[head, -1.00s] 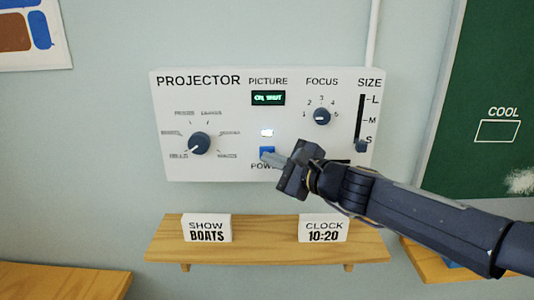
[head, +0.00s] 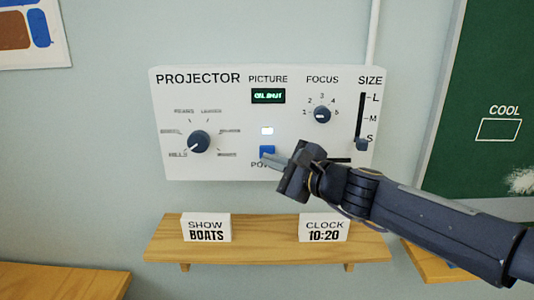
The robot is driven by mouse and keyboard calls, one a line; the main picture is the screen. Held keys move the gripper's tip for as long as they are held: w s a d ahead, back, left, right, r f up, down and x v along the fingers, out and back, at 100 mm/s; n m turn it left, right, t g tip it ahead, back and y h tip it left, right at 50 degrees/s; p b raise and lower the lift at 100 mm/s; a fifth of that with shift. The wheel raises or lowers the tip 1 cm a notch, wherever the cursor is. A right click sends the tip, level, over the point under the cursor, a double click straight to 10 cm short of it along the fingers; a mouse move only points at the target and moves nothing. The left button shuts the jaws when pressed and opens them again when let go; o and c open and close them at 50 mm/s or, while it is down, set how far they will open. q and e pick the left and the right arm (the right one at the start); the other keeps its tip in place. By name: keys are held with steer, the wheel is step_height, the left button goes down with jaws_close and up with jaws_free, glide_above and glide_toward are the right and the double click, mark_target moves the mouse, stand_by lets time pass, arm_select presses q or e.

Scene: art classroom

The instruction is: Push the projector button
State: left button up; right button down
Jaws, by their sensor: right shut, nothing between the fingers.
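The white projector panel (head: 220,105) is fixed to the wall. Its blue power button (head: 266,150) sits low in the middle, above a label partly hidden by my gripper. A small white light (head: 267,131) glows above the button. My right gripper (head: 268,156) is shut and empty, its fingertips at the lower right edge of the button; I cannot tell whether they touch it. The picture display (head: 268,96) shows green text too small to read surely. My left gripper is not in view.
The panel also has a left dial (head: 199,142), a focus knob (head: 322,115) and a size slider (head: 362,144). Below, a wooden shelf (head: 265,248) holds a "SHOW BOATS" card (head: 206,228) and a "CLOCK 10:20" card (head: 323,228). A green board (head: 492,80) hangs at right.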

steer(key=s+b, duration=0.1)
steer(key=s, duration=0.4)
steer(key=shift+s, duration=0.25)
steer(key=s+d+f+n+g+h, duration=0.3)
steer(key=s+d+f+n, duration=0.4)
steer(key=s+f, duration=0.5)
steer(key=s+d+f+n+g+h, duration=0.3)
steer(key=s+d+f+n+h, duration=0.2)
steer(key=s+d+f+n, duration=0.3)
steer(key=s+d+f, duration=0.4)
steer(key=s, duration=0.3)
steer(key=shift+d+f+h, duration=0.2)
steer(key=shift+f+h, duration=0.1)
steer(key=shift+f, duration=0.1)
